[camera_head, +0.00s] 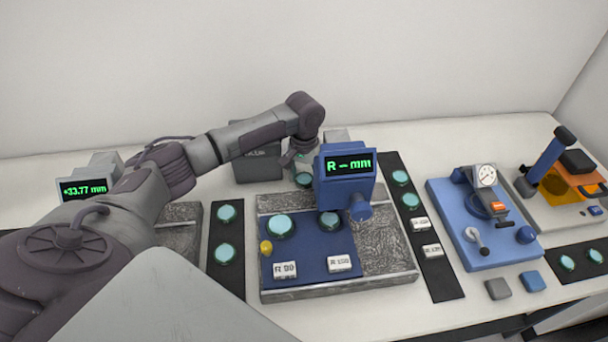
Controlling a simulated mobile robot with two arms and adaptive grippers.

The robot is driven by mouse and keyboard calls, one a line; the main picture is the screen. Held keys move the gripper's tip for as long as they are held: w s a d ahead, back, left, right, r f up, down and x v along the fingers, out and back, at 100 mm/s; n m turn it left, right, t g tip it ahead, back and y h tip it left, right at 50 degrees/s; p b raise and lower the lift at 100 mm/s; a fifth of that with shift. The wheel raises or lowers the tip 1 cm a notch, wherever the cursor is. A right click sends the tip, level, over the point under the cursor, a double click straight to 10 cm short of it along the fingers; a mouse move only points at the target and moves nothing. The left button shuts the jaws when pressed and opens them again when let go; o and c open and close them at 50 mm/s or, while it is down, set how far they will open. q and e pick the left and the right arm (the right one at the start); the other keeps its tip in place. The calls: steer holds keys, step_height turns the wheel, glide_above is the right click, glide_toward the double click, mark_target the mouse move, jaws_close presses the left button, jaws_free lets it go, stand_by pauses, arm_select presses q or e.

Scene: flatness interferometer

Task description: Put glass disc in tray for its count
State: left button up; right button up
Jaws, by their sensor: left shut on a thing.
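My left arm reaches across from the left, and its gripper (302,165) points down behind the blue instrument head. It is shut on a teal glass disc (303,180), held beside a dark grey box (258,168) with partly hidden lettering. Other teal discs lie on a dark strip (226,283), on the blue plate (310,260) and on a second dark strip (441,285). The blue instrument head (345,190) shows "R – mm" in green. I cannot tell which container is the count tray. My right gripper is not in view.
A blue dial-gauge stand (475,251) and an orange-and-blue instrument (560,182) stand at the right. Grey and blue blocks lie in front of the stand. A display (84,189) at the left reads "+33.77 mm". A mottled stone slab (392,262) bears the blue plate.

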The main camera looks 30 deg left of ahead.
arm_select(q)
steer(key=o, duration=1.2)
steer(key=shift+f, duration=0.15)
